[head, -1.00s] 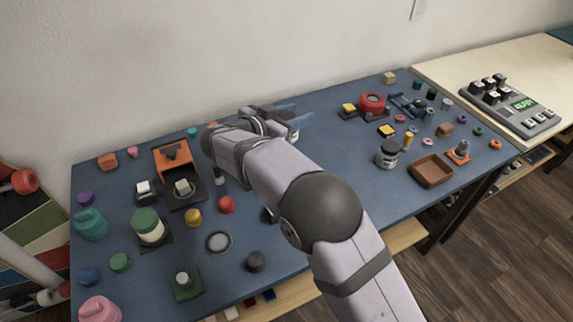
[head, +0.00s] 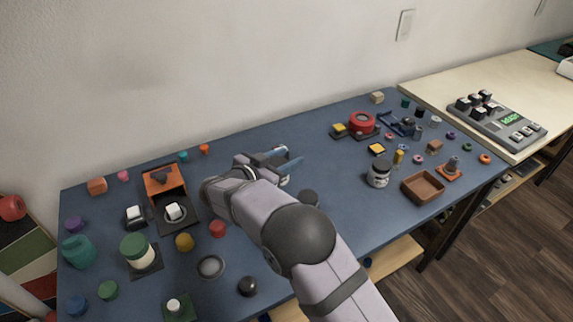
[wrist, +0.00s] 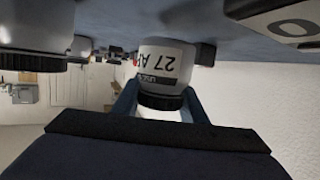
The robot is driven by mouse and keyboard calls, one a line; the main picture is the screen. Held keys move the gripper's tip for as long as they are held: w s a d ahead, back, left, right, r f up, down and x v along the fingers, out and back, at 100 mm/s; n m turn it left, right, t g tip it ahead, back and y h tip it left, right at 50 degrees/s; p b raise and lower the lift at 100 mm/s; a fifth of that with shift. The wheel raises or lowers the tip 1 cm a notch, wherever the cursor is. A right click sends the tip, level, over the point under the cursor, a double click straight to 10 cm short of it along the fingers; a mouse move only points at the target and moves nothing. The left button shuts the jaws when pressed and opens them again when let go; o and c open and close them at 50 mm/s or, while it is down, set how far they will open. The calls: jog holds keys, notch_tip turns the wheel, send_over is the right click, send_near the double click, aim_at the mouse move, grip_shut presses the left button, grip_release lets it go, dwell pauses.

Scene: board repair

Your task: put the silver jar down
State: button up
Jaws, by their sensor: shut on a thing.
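My gripper (head: 284,161) has blue fingers and is shut on the silver jar (head: 284,180). In the wrist view, which shows the scene upside down, the jar (wrist: 165,66) is pale with a dark lid and a label with "27" on it. The blue fingers (wrist: 160,105) sit on either side of it near the lid. The jar is upright, with its base at or close to the blue tabletop (head: 325,170). I cannot tell whether it touches. In the head view my gripper partly hides it.
A similar dark-lidded jar (head: 378,175) stands to the right, beside a brown tray (head: 422,188). A red round part (head: 362,122) is at the back right. The orange box (head: 164,180) stands left. Bare tabletop lies around the gripper.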

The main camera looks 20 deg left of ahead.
jog(key=shift+f, duration=1.05)
jog(key=shift+f, duration=0.15)
jog(key=o, duration=1.1)
jog(key=shift+s+a+r, duration=0.15)
jog(key=shift+s+r, duration=0.05)
jog(key=v, duration=1.1)
jog(key=shift+s+r, duration=0.1)
jog(key=shift+s, duration=0.15)
